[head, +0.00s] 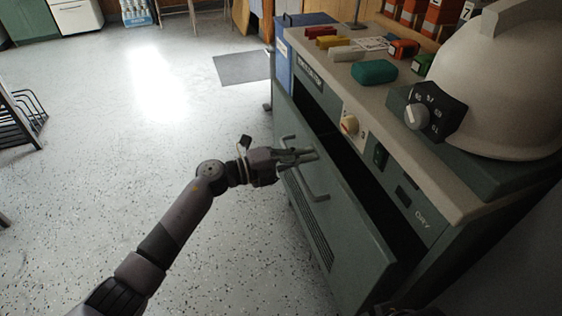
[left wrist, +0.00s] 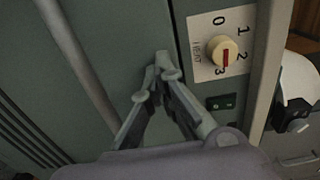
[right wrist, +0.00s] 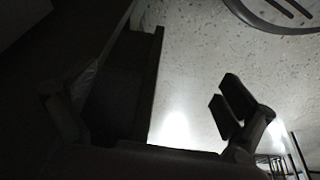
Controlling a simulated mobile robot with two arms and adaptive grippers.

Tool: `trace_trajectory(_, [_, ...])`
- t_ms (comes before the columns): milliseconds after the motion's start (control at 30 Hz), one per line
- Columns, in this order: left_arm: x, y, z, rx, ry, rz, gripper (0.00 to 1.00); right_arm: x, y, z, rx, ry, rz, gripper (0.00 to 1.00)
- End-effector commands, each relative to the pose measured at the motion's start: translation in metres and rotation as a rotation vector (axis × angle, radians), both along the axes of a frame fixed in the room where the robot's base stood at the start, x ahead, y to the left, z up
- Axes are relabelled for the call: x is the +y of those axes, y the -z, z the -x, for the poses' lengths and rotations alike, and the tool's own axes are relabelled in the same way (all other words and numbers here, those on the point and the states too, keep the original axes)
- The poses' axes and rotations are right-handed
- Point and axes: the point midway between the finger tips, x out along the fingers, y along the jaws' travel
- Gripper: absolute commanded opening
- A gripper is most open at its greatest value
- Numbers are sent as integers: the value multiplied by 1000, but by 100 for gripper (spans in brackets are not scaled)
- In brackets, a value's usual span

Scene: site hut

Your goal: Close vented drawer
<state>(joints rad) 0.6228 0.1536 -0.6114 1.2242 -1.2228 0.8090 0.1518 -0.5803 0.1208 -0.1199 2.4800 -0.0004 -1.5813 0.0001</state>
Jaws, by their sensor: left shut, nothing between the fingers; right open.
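The vented drawer (head: 350,238) is the grey-green front of the cabinet, with a bar handle and a slotted vent low on its face. It stands partly open, tilted out, with a dark gap between its top edge and the cabinet. My left gripper (head: 311,156) is shut and empty at the drawer's upper part, just above the handle. In the left wrist view its closed fingertips (left wrist: 161,68) are over the drawer face near its edge; contact cannot be told. My right gripper (right wrist: 150,108) is open and empty in the dark right wrist view, beside a dark panel.
The cabinet top (head: 345,65) carries a white helmet (head: 505,85), a green block (head: 374,72) and several coloured items. A dial (head: 349,125) sits on the cabinet front. Speckled floor (head: 130,110) is clear to the left, with a black rack (head: 20,120) farther off.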

Motion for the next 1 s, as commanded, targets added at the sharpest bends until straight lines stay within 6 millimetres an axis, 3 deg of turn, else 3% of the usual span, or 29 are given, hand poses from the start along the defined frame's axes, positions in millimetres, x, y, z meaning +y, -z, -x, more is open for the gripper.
trace_trajectory(100, [-26,1,-7,0,2,1,0,0,7,0,0,-1,-1,100])
trace_trajectory(267, [-47,0,-13,1,0,1,0,1,10,-2,-10,-1,-4,100])
trace_trajectory(333, [-53,1,-14,1,1,1,0,5,6,-15,-64,-5,-15,100])
trace_trajectory(533, [-59,0,-16,0,-1,1,0,7,4,-23,-101,-7,-22,100])
trace_trajectory(1000, [-57,-4,-17,-2,-3,5,0,6,3,-21,-93,-7,-20,100])
